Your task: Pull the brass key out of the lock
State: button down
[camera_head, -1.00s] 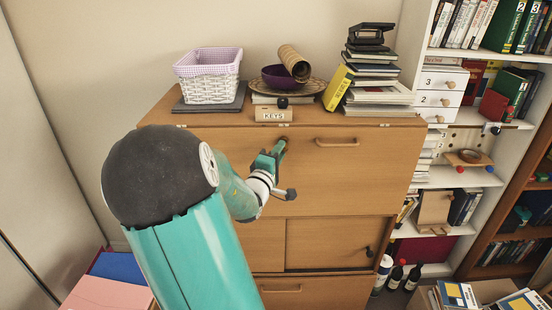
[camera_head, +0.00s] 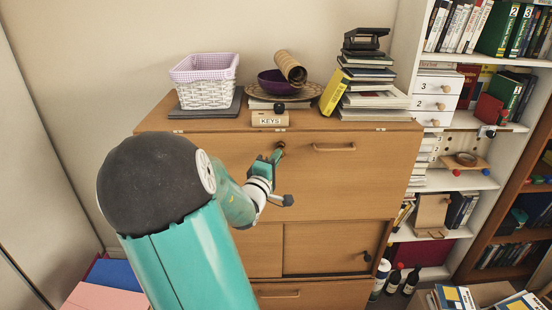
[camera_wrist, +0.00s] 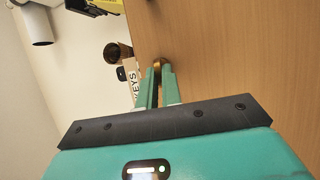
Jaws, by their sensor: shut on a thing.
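The brass key (camera_wrist: 157,65) shows only as a small brass-coloured bit between my fingertips in the wrist view. The rest of it is hidden by the fingers. In the head view a small brass spot, the lock (camera_head: 282,145), sits near the top of the wooden bureau front (camera_head: 350,185). My gripper (camera_head: 277,154) is at this spot, its fingers shut on the key and pointing at the panel. In the wrist view my gripper (camera_wrist: 159,78) has its fingertips close to the wood. I cannot tell how deep the key sits in the lock.
A wooden block marked KEYS (camera_head: 270,118) stands on the bureau top above the lock. A white basket (camera_head: 206,92), a purple bowl (camera_head: 277,82) and a book stack (camera_head: 366,85) are also up there. A bar handle (camera_head: 333,148) is right of my gripper.

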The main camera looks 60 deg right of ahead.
jog(key=shift+s+a+f, duration=0.15)
jog(key=shift+s+a, duration=0.1)
jog(key=shift+a, duration=0.6)
jog(key=shift+s+a+f, duration=0.15)
jog(key=shift+s+a, duration=0.15)
jog(key=shift+a, duration=0.6)
jog(key=shift+s+a+f, duration=0.15)
jog(key=shift+s+a, duration=0.1)
jog(key=shift+a, duration=0.6)
